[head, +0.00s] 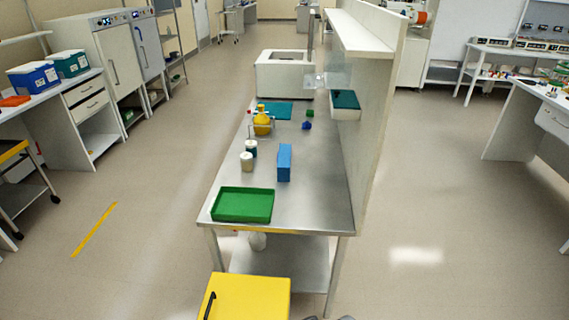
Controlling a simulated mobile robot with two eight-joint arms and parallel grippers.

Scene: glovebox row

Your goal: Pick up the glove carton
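A blue upright box (284,163), which looks like the glove carton, stands on the steel bench (310,205) in the head view. It is right of two small lidded jars and behind the green tray, and nothing touches it that I can see. No label on it can be read.
On the bench are a green tray (243,205) at the near end, a white jar (247,162), a dark jar (252,147) and a yellow-filled flask (262,121). A tall partition (376,125) runs along the right side. A yellow cabinet (250,297) stands at the near end.

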